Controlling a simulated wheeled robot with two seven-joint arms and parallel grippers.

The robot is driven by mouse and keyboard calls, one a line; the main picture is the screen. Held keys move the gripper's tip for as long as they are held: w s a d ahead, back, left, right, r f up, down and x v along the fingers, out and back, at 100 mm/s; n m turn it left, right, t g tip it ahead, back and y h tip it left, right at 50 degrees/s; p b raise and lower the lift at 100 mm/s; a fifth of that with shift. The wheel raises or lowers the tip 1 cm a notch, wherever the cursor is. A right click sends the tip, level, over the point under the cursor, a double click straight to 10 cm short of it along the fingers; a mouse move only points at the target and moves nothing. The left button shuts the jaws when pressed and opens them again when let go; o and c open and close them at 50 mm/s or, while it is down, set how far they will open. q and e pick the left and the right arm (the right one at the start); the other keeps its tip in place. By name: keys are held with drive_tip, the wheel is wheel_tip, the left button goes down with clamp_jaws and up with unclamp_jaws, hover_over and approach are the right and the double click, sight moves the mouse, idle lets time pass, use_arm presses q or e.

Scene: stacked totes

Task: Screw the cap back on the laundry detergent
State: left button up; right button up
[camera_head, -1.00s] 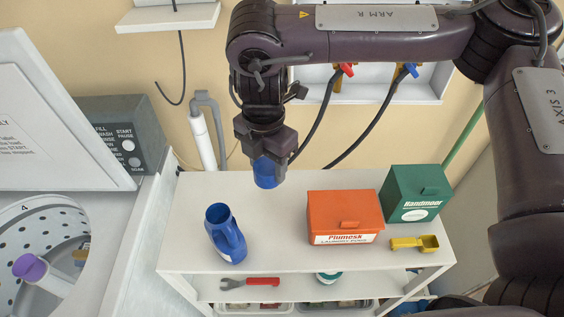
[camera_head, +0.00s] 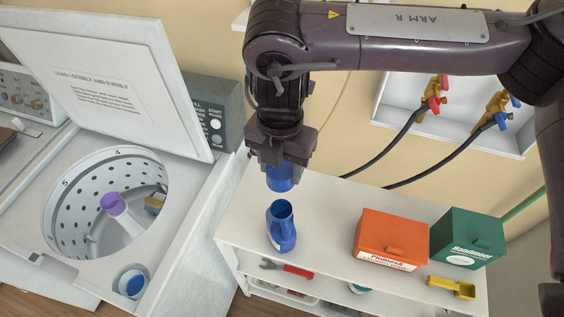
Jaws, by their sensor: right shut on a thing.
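The blue detergent bottle (camera_head: 281,233) stands upright and uncapped on the white shelf top, its round mouth facing up. My right gripper (camera_head: 281,158) comes down from above and is shut on a blue cap (camera_head: 281,179). The cap appears just above the bottle's mouth in the picture, with a small gap between them. The gripper's fingers partly hide the top of the cap. My left gripper is not in view.
An orange box (camera_head: 390,238), a green box (camera_head: 467,238) and a yellow scoop (camera_head: 452,288) stand to the right on the shelf top (camera_head: 330,215). The open washer (camera_head: 190,215) is at left, with a round blue-filled dispenser (camera_head: 131,284). A red-handled wrench (camera_head: 297,271) lies below.

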drive_tip(key=shift+f+b, duration=3)
drive_tip(key=shift+f, duration=1)
drive_tip(key=shift+f+b, duration=1.6)
drive_tip(key=shift+f, duration=0.5)
drive_tip(key=o, duration=1)
wheel_tip(320, 180, up, 8)
drive_tip(key=shift+f+b, duration=0.1)
drive_tip(key=shift+b, duration=0.5)
